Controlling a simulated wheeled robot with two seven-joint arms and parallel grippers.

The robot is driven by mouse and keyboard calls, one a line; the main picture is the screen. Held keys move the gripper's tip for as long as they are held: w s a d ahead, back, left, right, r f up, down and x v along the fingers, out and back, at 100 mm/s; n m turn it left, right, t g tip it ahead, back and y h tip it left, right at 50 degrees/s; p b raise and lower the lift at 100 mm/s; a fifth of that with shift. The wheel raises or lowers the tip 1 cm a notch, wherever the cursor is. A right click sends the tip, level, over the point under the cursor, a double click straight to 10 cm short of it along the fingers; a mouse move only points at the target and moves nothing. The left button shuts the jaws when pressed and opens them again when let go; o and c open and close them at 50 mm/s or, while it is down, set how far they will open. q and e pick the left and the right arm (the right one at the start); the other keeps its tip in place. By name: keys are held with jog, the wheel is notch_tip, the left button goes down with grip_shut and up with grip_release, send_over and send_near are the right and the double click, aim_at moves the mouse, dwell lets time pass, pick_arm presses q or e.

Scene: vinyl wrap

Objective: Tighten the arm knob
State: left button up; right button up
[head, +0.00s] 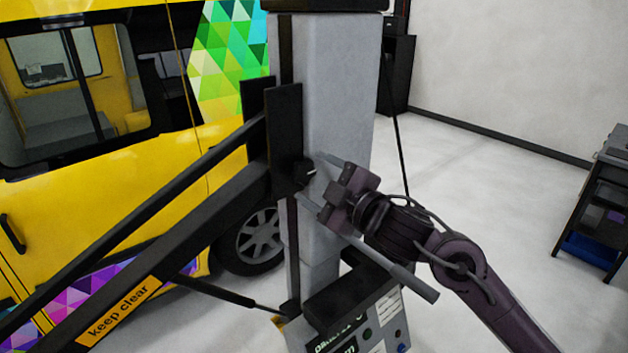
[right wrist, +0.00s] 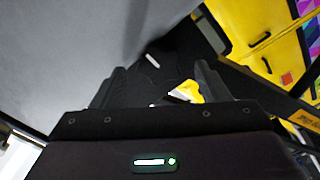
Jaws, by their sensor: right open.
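The arm knob (head: 304,173) is a small black knob with a white mark, at the joint where the black boom arm (head: 215,200) meets the grey column (head: 335,110). My right gripper (head: 316,181) is open just right of the knob, its two fingers pointing at it. In the right wrist view the dark knob (right wrist: 150,75), with its white mark, appears between the open fingers of my right gripper (right wrist: 157,82). Dark surfaces blend there, and I cannot tell whether the fingers touch the knob. My left gripper is not in view.
A yellow van (head: 110,160) with a colourful wrap stands behind the boom, which carries a "keep clear" label (head: 118,312). A control panel (head: 365,335) sits low on the column. A dark cart (head: 597,200) stands far right. The floor between is free.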

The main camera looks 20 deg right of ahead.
jog(key=b+v, duration=0.2)
jog(key=v, duration=0.4)
jog(key=shift+s, duration=0.35)
jog(key=shift+d, duration=0.1)
